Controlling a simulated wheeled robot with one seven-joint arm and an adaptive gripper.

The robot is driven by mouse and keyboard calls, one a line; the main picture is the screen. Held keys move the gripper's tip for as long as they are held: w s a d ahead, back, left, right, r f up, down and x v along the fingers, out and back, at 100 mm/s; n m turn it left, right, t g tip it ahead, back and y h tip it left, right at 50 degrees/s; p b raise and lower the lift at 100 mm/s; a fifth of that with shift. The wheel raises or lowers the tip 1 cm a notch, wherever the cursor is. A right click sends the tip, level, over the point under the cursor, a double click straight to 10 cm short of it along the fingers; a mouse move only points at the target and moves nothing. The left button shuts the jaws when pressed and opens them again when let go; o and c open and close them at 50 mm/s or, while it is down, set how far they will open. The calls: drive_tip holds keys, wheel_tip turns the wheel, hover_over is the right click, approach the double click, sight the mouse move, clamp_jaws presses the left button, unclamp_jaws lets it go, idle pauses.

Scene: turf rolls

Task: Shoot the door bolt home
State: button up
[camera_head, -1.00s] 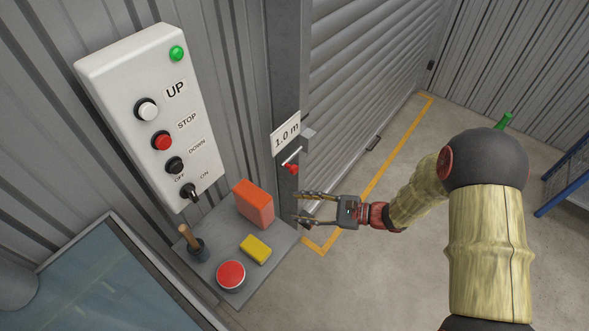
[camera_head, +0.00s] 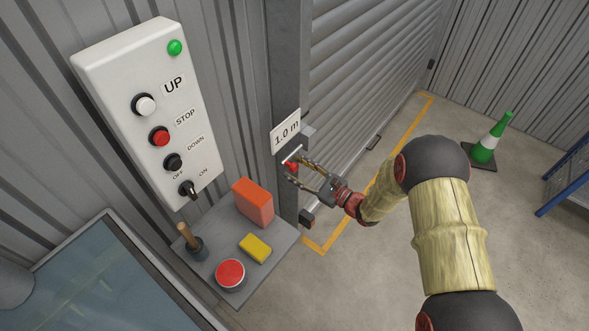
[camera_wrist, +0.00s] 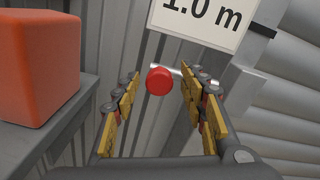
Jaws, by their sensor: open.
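The door bolt is a thin light metal rod (camera_head: 293,154) with a red knob (camera_head: 291,166), on the grey door post under the "1.0 m" sign. In the wrist view the red knob (camera_wrist: 159,81) lies between my open fingers, nearer the left-hand one, with the rod (camera_wrist: 168,68) running behind it to the right. My gripper (camera_head: 293,170) is open around the knob's place; I cannot tell whether a finger touches it. A dark block (camera_head: 306,218) sits lower on the post. The ribbed roller door (camera_head: 365,65) is right of the post.
A grey shelf (camera_head: 222,276) left of the post holds an orange box (camera_head: 253,202), a yellow block (camera_head: 255,248), a red round-topped item (camera_head: 230,273) and a wooden-handled tool (camera_head: 188,236). A white control panel (camera_head: 145,110) hangs above.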

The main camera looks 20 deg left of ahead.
drive_tip(key=shift+w+a, duration=0.15)
drive_tip(key=shift+a, duration=0.3)
drive_tip(key=shift+c, duration=0.2)
clamp_jaws()
idle(0.5)
